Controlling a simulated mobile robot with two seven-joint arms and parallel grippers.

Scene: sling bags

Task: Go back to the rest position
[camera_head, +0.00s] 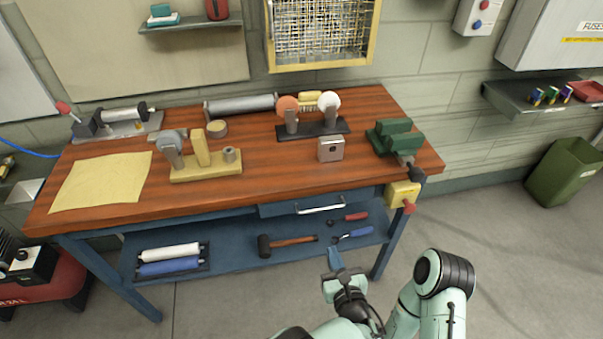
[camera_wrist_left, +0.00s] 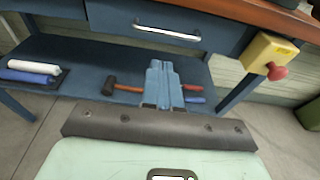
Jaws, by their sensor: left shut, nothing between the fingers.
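My left gripper (camera_head: 334,258) is in front of the workbench's lower shelf, below the drawer, in the head view. In the left wrist view the two blue fingers of the left gripper (camera_wrist_left: 163,70) lie together, with nothing between them. They overlap the view of the tools on the shelf, apart from the bench. A pale green arm of mine stands at the lower right of the head view. The right gripper does not show in either view.
The wooden workbench (camera_head: 250,197) has a blue drawer with a handle (camera_head: 320,206) and a yellow box with a red button (camera_head: 402,195). On the lower shelf lie a mallet (camera_head: 290,242), screwdrivers (camera_head: 350,218) and rolls (camera_head: 168,252). A green bin (camera_head: 562,172) stands right. Grey floor at right is clear.

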